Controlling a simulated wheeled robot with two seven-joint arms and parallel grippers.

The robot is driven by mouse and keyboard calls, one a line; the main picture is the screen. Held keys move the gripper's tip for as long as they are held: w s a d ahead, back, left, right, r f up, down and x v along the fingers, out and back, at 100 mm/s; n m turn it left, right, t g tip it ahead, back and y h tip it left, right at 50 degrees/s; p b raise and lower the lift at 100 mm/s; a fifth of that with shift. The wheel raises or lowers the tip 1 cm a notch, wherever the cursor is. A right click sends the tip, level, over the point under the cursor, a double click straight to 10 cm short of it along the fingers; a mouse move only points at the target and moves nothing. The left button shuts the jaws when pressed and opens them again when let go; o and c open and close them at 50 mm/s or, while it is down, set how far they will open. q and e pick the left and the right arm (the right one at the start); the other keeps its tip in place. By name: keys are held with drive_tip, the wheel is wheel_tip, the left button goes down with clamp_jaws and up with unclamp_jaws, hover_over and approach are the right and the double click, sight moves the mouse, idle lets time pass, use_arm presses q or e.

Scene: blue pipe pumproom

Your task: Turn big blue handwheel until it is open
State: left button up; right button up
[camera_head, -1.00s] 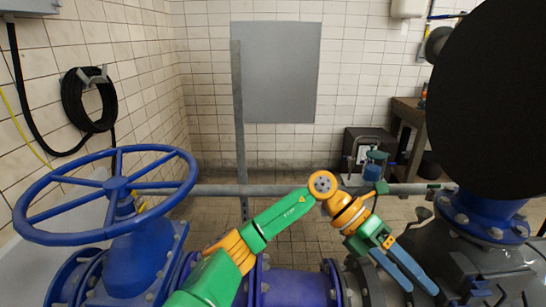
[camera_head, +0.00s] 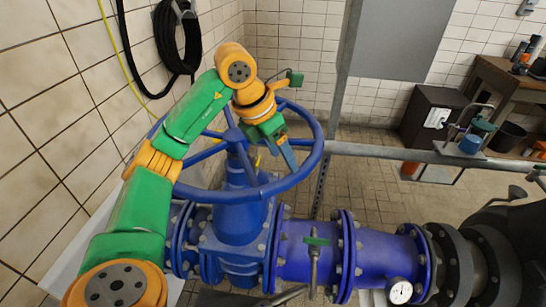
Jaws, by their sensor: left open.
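The big blue handwheel (camera_head: 316,152) sits on top of a blue valve (camera_head: 238,215) in the left half of the head view. Its right rim, hub and some spokes show; my left arm covers part of the left and far rim. My left gripper (camera_head: 288,160) is open and points down over the right part of the wheel, between hub and right rim in the picture. Its fingers overlap each other in this view. I cannot tell whether they touch the wheel. My right gripper is not in view.
A blue pipe (camera_head: 312,245) with flanges runs right from the valve, with a small lever and a gauge (camera_head: 400,290). A grey railing (camera_head: 400,153) and a grey upright post (camera_head: 340,110) stand behind the wheel. A black hose (camera_head: 172,50) hangs on the tiled wall.

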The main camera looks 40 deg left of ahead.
use_arm(q)
drive_tip(key=w+f, duration=0.1)
drive_tip(key=w+d+f, duration=0.1)
drive_tip(key=f, duration=0.1)
drive_tip(key=w+d+f, duration=0.1)
drive_tip(key=f, duration=0.1)
drive_tip(key=shift+w+d+f, duration=0.15)
drive_tip(key=shift+f, duration=0.05)
drive_tip(key=shift+d, duration=0.1)
drive_tip(key=c, duration=0.4)
drive_tip(key=shift+s+a, duration=0.25)
drive_tip(key=shift+s, duration=0.1)
clamp_jaws()
drive_tip(key=shift+w+r, duration=0.2)
drive_tip(key=shift+w, duration=0.15)
